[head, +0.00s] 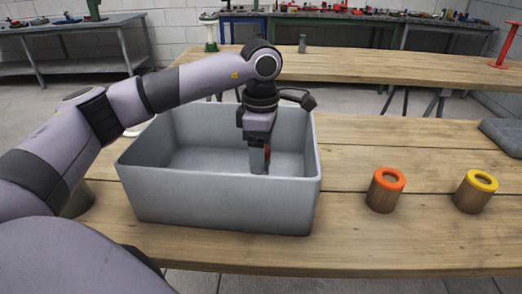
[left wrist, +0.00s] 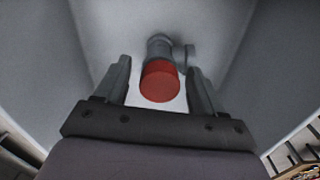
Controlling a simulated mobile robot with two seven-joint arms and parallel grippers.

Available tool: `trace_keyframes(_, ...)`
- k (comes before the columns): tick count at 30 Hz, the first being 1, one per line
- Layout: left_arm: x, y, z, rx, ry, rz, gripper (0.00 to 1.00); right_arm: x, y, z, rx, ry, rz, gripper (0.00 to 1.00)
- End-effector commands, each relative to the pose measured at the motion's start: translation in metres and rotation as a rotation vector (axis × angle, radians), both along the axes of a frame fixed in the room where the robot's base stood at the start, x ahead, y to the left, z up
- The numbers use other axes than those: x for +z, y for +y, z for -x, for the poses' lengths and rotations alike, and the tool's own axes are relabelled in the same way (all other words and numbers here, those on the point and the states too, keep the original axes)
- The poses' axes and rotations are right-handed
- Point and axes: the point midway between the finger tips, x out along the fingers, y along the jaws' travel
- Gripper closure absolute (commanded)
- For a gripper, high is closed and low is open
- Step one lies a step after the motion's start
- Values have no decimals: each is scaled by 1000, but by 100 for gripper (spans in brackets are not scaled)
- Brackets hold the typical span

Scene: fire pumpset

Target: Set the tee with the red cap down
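The tee with the red cap (left wrist: 160,80) is in the left wrist view, its grey body behind the cap and a side branch pointing right. It is inside the grey bin (head: 215,200). My left gripper (head: 259,166) reaches down into the bin from above. In the left wrist view its fingers (left wrist: 160,72) stand apart on either side of the tee, with a gap beside the cap. A bit of red shows at the fingers in the head view. The bin's front wall hides part of its floor. My right gripper is not in view.
An orange-ringed cylinder (head: 385,190) and a yellow-ringed cylinder (head: 476,191) stand on the wooden table right of the bin. A grey tray (head: 505,135) is at the far right edge. The table between bin and orange cylinder is clear. The bin walls surround my gripper.

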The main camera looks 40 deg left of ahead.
Motion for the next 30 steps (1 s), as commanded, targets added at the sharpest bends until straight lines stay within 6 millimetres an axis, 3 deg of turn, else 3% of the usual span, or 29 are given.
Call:
trace_keyframes(5, 11, 0, -1, 0, -4, 1, 31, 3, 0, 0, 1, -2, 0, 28)
trace_keyframes(15, 81, -1, -1, -1, -4, 2, 31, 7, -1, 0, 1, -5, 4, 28)
trace_keyframes(21, 113, 0, -1, -1, -2, 0, 31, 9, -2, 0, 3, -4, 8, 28)
trace_keyframes(30, 123, 0, 0, -1, 0, 0, 31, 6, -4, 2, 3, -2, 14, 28)
